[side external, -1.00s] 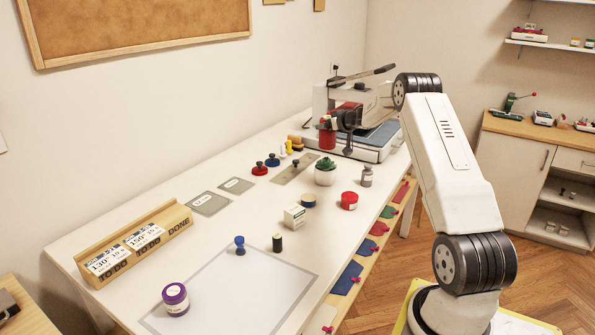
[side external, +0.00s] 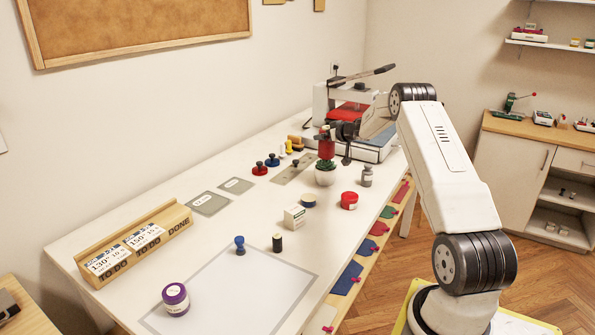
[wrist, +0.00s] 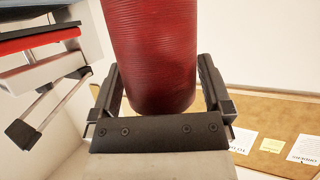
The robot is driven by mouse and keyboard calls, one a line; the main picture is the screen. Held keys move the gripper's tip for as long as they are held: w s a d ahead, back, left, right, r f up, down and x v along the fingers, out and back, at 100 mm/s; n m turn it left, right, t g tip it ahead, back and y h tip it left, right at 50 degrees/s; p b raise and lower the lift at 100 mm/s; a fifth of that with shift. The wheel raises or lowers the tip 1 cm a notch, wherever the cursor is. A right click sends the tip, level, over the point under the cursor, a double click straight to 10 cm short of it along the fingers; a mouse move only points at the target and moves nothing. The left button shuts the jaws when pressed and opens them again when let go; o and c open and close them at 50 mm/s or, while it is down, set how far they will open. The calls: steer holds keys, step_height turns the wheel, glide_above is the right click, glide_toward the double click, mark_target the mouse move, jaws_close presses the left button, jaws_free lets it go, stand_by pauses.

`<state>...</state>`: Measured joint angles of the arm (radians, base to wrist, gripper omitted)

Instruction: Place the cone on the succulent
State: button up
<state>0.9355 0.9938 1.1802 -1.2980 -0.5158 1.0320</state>
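The cone is a red thread cone (side external: 326,148), upright in my gripper (side external: 337,131). In the wrist view the red ribbed cone (wrist: 150,55) sits between the two dark fingers of my gripper (wrist: 160,85), which close on its sides. The succulent (side external: 325,165) is a green plant in a white pot (side external: 325,178) on the table. The cone is directly above the succulent in the side view, its lower end over the leaves. Whether it touches them I cannot tell. The wrist view does not show the succulent.
A heat press (side external: 350,105) stands behind at the back of the table (side external: 150,235). The front mat (side external: 240,290) is mostly bare.

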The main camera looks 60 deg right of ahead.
steer(key=shift+r, duration=0.2)
steer(key=shift+s+a+r, duration=0.2)
steer(key=shift+s+r, duration=0.05)
steer(key=shift+s, duration=0.3)
steer(key=v, duration=1)
steer(key=shift+s+a, duration=0.15)
steer(key=shift+s, duration=0.15)
steer(key=shift+a, duration=0.1)
steer(key=w+a+f+n+g+y, duration=0.1)
steer(key=w+a+g, duration=0.15)
steer(key=a, duration=0.95)
steer(key=w+a+f+g, duration=0.1)
steer(key=w+a+f, duration=0.15)
steer(key=a, duration=1.05)
steer(key=s+a+f+n+g+y, duration=0.1)
steer(key=s+a+f+g+y, duration=0.1)
steer(key=s+a, duration=0.6)
steer(key=s+a+f+n+g+y, duration=0.2)
steer(key=s+a, duration=0.6)
steer(key=a, duration=0.7)
steer(key=shift+a+f+n+g, duration=0.3)
steer(key=shift+f+g, duration=0.2)
steer(key=shift+g, duration=0.65)
